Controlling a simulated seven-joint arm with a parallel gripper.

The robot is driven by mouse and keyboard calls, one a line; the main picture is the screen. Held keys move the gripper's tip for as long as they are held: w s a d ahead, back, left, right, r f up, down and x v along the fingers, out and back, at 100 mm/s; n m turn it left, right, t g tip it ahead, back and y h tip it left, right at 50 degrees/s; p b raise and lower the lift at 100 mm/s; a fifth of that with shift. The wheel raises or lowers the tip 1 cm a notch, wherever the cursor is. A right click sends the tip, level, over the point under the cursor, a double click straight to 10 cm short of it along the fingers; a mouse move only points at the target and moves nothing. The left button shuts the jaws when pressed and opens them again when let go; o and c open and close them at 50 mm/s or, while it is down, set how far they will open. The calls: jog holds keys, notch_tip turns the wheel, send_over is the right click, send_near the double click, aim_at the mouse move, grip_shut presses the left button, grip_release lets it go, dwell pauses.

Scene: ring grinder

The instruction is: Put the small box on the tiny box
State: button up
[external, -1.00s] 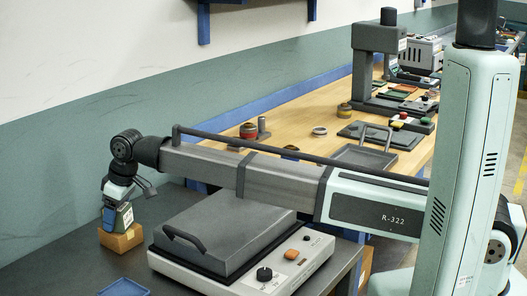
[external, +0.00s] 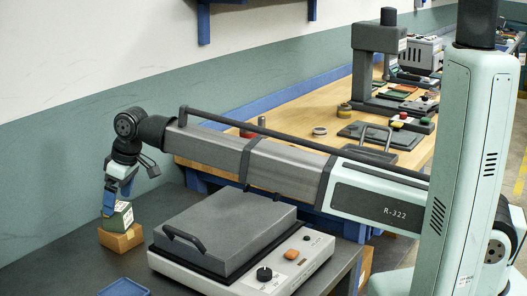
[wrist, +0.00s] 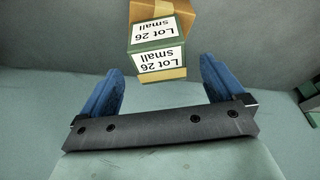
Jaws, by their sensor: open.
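A small green box (external: 120,215) with a white label sits on top of a tan cardboard box (external: 121,242) on the dark table at the left. In the wrist view the green box (wrist: 157,61) shows a label reading "Lot 26 small", with tan cardboard (wrist: 172,75) at its edge. A second label with the same words shows above it. No label reading "tiny" is visible. My gripper (external: 118,196) is open just above the green box. In the wrist view its blue fingers (wrist: 160,72) are spread wide, with the green box beyond and between them.
A grey-lidded machine (external: 225,235) with a black handle and knobs stands right of the boxes, under my arm. A blue tray (external: 124,287) lies at the front edge. A wooden bench (external: 330,125) with several tools is behind.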

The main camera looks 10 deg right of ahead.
jog(key=v, duration=0.6)
jog(key=shift+d+r, duration=0.1)
jog(key=shift+r, duration=0.15)
